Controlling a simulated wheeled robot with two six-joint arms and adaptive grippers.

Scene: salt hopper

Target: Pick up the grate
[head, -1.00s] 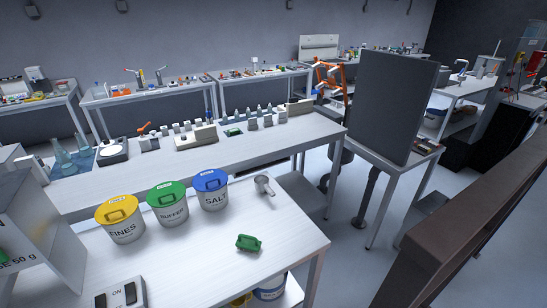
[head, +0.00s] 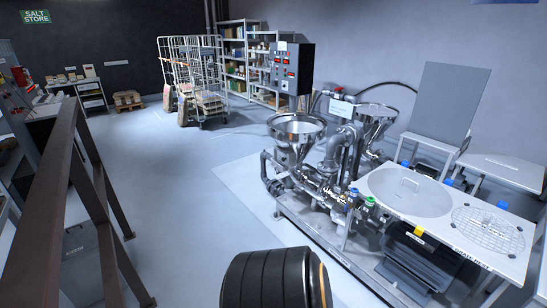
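The grate (head: 488,231), a round wire mesh disc, lies flat at the right end of a white table (head: 442,232) in the head view. A label on the table's front edge is only partly legible. A round grey lid (head: 409,194) with a handle lies on the same table, left of the grate. Neither of my grippers is in view.
Left of the table stands a steel machine with a funnel-shaped hopper (head: 297,130) and pipes. A second hopper (head: 372,120) is behind it. A brown railing (head: 62,180) runs along the left. A wire cage trolley (head: 196,78) is at the back. Open floor (head: 165,190) lies between.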

